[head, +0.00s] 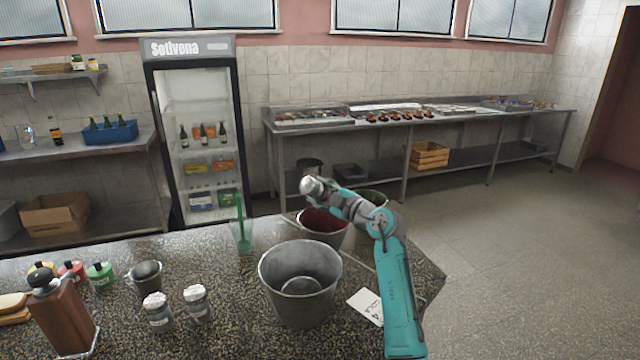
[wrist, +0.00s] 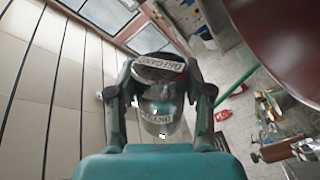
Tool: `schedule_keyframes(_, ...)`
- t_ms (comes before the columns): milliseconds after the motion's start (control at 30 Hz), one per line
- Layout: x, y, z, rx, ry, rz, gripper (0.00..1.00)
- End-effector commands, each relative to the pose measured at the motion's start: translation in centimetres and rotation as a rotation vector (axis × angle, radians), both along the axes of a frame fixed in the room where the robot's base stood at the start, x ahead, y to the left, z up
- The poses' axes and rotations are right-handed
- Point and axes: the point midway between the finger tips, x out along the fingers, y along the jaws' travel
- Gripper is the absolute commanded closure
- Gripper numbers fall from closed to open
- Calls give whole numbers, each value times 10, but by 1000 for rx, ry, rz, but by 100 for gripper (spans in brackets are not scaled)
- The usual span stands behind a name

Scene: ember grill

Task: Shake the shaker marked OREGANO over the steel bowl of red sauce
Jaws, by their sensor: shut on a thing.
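My gripper (wrist: 166,92) is shut on the shaker marked OREGANO (wrist: 160,68), with a finger on each side of it in the wrist view. Its label reads OREGANO, and its body is clear glass. In the head view the shaker's metallic end (head: 310,186) shows over the steel bowl of red sauce (head: 323,238), with the shaker tilted well off upright. The fingers are hard to make out there. The red sauce (head: 322,220) is partly behind my arm. A dark red surface, seemingly the sauce, fills the upper right of the wrist view (wrist: 285,40).
An empty metal bucket (head: 300,282) stands in front of the sauce bowl. Another container (head: 376,198) is partly hidden behind my arm. Two shakers (head: 158,313), (head: 197,303), a wooden mill (head: 64,316) and a green-straw glass (head: 241,236) stand on the speckled counter. A card (head: 366,304) lies beside the bucket.

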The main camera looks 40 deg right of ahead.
Motion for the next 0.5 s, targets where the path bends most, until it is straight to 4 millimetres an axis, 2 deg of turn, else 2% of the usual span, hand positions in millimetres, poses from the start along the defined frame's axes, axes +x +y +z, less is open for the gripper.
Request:
schedule_keyframes(233,0,0,-32,2,2,0,75)
schedule_keyframes(300,0,0,-18,-2,-4,0,75)
schedule_keyframes(500,0,0,4,-2,-2,0,75)
